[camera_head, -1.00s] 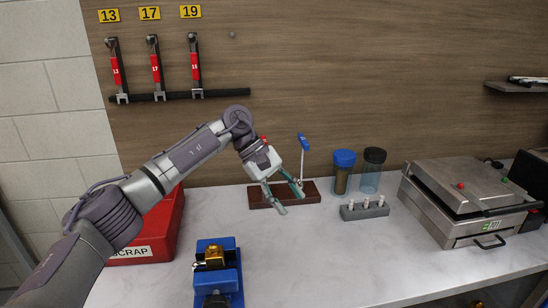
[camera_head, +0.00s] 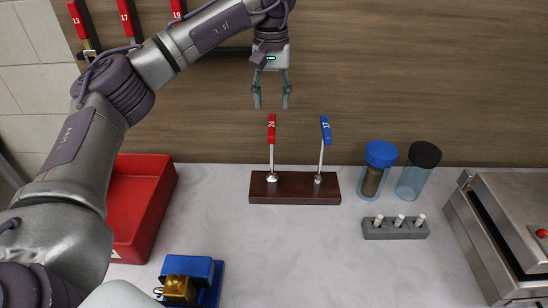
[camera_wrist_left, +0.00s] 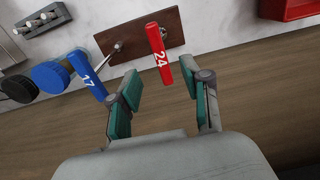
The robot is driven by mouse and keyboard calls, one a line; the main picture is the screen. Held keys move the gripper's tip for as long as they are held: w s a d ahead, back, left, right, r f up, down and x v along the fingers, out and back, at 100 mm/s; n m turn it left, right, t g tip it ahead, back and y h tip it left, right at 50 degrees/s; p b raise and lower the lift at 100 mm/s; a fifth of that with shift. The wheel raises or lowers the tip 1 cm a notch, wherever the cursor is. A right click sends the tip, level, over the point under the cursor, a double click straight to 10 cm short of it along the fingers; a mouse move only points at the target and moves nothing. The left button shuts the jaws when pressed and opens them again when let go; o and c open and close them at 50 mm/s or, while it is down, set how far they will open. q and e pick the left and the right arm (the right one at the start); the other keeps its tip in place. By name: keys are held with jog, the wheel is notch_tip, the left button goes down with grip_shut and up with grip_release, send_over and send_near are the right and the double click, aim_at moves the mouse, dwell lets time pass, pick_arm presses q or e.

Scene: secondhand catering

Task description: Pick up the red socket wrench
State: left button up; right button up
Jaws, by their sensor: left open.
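The red socket wrench (camera_head: 271,130), marked 24, stands upright in a dark wooden block (camera_head: 295,198), its red handle at the top. A blue wrench (camera_head: 325,131), marked 17, stands in the same block to its right. My left gripper (camera_head: 271,103) is open and empty, pointing down just above the red handle in the head view. In the left wrist view the red wrench (camera_wrist_left: 159,58) lies ahead of the open fingers (camera_wrist_left: 163,88), nearer the right finger, and no contact shows. The blue wrench (camera_wrist_left: 88,75) is outside the fingers there. My right gripper is not in view.
Two jars, blue-lidded (camera_head: 377,168) and black-lidded (camera_head: 418,170), and a grey holder (camera_head: 396,230) stand right of the block. A red bin (camera_head: 138,203) and a blue vise-like fixture (camera_head: 205,270) are at left. A metal grill (camera_head: 495,230) is at right.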

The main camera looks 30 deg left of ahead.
aim_at(271, 124)
pick_arm(q)
notch_tip(271, 124, down, 4)
jog(key=shift+w+r+p, duration=0.1)
jog(key=shift+r+p, duration=0.1)
jog(key=shift+p, duration=0.1)
jog(key=shift+f, duration=0.2)
jog(key=shift+f+p, duration=0.3)
jog(key=shift+p, duration=0.1)
notch_tip(271, 124, down, 4)
jog(key=shift+w+a+r+p, duration=0.1)
jog(key=shift+a+r+p, duration=0.1)
jog(key=shift+p, duration=0.7)
jog(key=shift+f, duration=0.45)
jog(key=shift+w+d, duration=0.1)
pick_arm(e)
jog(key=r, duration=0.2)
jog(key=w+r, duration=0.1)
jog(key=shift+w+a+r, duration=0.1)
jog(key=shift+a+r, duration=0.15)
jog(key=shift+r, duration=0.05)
pick_arm(q)
jog(key=shift+c, duration=0.3)
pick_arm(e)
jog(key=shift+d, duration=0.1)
pick_arm(q)
grip_shut()
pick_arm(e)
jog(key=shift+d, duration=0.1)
pick_arm(q)
jog(key=shift+r, duration=0.1)
